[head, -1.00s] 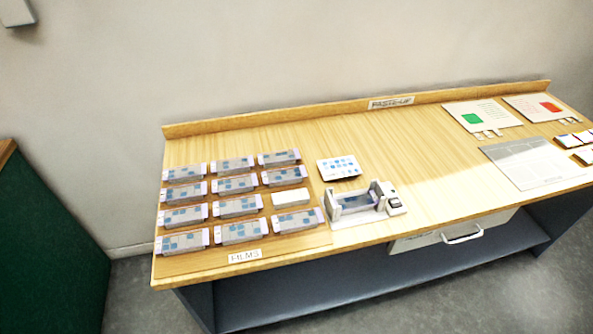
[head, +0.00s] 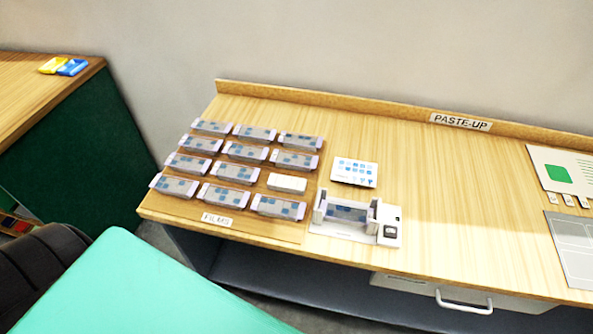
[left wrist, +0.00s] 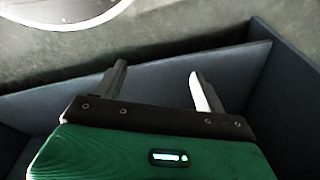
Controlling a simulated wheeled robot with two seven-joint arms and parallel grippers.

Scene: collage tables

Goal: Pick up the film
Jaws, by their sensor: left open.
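Several films lie in rows on the wooden tray (head: 270,231) labelled FILMS in the head view. They are grey strips with blue squares and pale lilac ends, such as the front-left film (head: 174,186) and the front-right film (head: 278,207). A plain white block (head: 287,182) lies among them. A white holder (head: 356,218) right of the tray has a similar blue-patterned strip between its uprights. My left gripper (left wrist: 158,70) is open and empty in the left wrist view, facing dark panels and grey floor, with no film in that view. My right gripper is not in view.
A card with blue pictures (head: 354,172) lies behind the holder. The table (head: 455,200) is clear right of it, up to a sheet with a green square (head: 562,172). A drawer handle (head: 464,303) juts from the front. Another table (head: 40,95) stands at left.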

